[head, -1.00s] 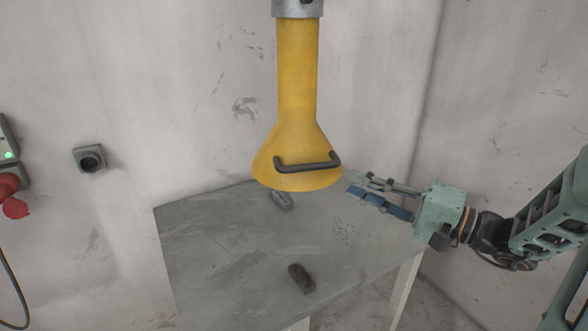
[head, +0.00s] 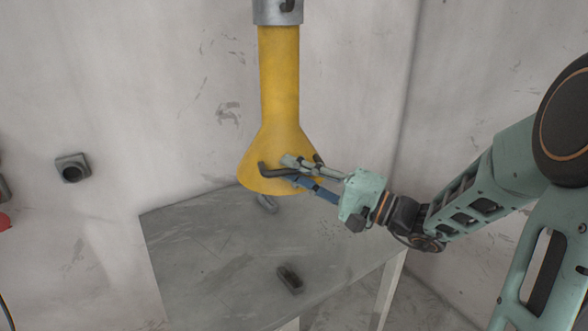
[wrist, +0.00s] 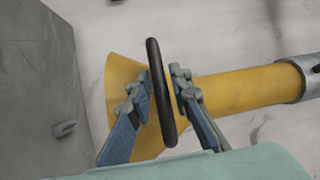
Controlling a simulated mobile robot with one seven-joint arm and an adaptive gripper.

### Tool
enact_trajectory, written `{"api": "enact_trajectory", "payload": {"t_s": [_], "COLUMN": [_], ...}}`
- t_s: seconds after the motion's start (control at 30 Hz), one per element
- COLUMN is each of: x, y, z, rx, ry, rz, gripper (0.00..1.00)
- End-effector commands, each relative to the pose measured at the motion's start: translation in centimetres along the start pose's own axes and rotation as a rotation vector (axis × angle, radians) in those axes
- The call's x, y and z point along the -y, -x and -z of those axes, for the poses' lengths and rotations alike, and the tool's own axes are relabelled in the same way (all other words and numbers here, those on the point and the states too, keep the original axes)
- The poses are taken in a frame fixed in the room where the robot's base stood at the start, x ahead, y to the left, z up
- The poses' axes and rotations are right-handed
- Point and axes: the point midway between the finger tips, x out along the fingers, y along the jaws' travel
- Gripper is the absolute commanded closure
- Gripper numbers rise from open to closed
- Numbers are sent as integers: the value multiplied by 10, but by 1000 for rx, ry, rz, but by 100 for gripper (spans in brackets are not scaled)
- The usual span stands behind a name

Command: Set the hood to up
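The yellow hood (head: 272,150) hangs above the table, with its flared mouth facing down. A dark bar handle (head: 273,172) is fixed across its front. My gripper (head: 291,170) reaches in from the right at the handle, and its fingers cover part of the bar. In the wrist view the handle (wrist: 160,95) lies between the two fingers of my gripper (wrist: 158,82). The fingers are apart, one on each side of the bar, and do not look clamped on it. Whether a finger touches the bar is hard to tell.
A grey table (head: 210,260) stands below the hood. A dark block (head: 290,279) and a small grey object (head: 266,204) lie on it. A grey metal collar (head: 278,11) tops the yellow pipe. A socket (head: 72,168) is on the wall at left.

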Motion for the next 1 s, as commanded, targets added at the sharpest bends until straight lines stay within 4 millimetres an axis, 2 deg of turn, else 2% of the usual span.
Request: {"api": "enact_trajectory", "payload": {"t_s": [0.27,0.43,0.8,0.87,1.0], "x": [0,0,1,6,39], "y": [-2,-1,-1,-2,-7], "z": [0,0,0,1,5], "rx": [0,0,0,0,2], "ry": [0,0,1,2,9], "rz": [0,0,0,0,3], "gripper": [81,100,100,100,100]}}
